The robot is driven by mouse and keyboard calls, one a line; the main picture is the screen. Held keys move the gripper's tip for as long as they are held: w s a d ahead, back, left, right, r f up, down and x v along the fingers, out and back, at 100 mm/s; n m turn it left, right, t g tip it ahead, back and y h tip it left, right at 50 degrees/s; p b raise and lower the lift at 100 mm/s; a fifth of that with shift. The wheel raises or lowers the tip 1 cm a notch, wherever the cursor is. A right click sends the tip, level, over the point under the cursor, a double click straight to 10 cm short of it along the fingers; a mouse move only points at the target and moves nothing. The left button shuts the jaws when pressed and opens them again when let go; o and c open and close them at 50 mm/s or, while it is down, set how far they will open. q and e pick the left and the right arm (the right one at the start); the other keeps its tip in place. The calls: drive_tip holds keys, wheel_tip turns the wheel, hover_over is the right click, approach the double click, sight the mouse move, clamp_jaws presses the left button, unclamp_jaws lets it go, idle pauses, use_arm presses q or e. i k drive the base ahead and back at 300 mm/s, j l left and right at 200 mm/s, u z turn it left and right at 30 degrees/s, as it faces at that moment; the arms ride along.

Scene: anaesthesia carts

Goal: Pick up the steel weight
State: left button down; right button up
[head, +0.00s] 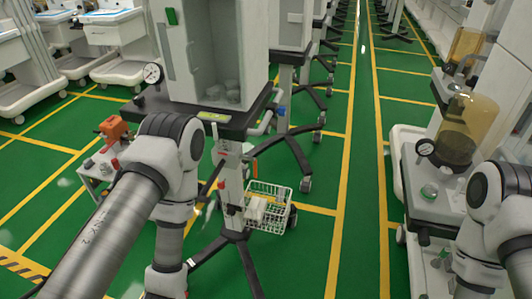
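I cannot make out a steel weight for certain. Several small grey pieces (222,92) stand at the bottom of the open front of the tall grey cart (178,62); they are too small to tell what they are. My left arm comes in from the lower left, bends in front of that cart and drops out at the bottom edge. My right arm shows at the right edge, in front of the right-hand cart. Neither gripper's fingers show, so I cannot see what either one holds.
A white wire basket (270,210) with items hangs low on the cart's stand. A red-orange device (113,130) sits at the left. The right-hand cart (408,185) carries an amber canister (470,120) and a gauge (425,147). A green aisle with yellow lines lies open between.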

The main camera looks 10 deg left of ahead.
sight(105, 167)
drive_tip(key=u, duration=1.7)
drive_tip(key=z, duration=0.85)
drive_tip(key=i+j+z, duration=0.2)
drive_tip(key=j+z, duration=0.2)
drive_tip(key=j, duration=0.25)
drive_tip(key=i+j+z, duration=0.1)
drive_tip(key=j+z, duration=0.3)
drive_tip(key=j, duration=0.25)
drive_tip(key=j+z, duration=0.45)
drive_tip(key=j, duration=1.1)
drive_tip(key=k+j+z, duration=0.1)
drive_tip(key=j, duration=0.7)
drive_tip(key=k+j, duration=0.1)
drive_tip(key=j, duration=0.75)
